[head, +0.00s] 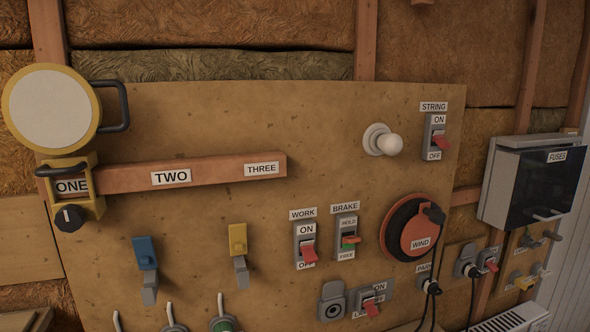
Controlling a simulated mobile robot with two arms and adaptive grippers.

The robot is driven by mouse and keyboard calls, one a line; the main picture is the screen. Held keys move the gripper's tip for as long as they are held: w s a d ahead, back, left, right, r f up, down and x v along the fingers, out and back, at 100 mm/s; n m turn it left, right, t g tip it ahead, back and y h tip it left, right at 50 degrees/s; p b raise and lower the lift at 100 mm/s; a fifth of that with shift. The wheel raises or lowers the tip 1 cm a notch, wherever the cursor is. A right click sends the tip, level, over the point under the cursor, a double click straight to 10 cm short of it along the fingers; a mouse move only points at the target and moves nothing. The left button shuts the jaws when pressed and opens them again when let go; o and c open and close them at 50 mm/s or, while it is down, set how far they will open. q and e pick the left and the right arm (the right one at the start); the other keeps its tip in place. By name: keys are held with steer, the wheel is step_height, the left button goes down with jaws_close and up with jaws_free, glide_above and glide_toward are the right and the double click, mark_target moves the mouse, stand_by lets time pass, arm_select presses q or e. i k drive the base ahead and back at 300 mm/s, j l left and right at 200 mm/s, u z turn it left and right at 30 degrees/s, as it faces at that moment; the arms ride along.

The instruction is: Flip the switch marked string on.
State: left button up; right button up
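The switch marked STRING (428,137) is on the upper right of the wooden board in the head view. It is a grey plate with ON at the top and OFF at the bottom. Its red lever (441,143) sits low and tilts down toward OFF. A round white bulb (390,144) in a white socket is just left of it and looks unlit. Neither of my grippers shows in the head view.
The board (330,120) also carries a WORK switch (307,243), a BRAKE switch (346,238), a round red WIND crank (418,236) and a wooden bar (215,173). A FUSES box (530,180) juts out at the right. Space around the STRING switch is clear.

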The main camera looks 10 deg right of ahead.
mark_target(438, 138)
steer(key=z, duration=1.25)
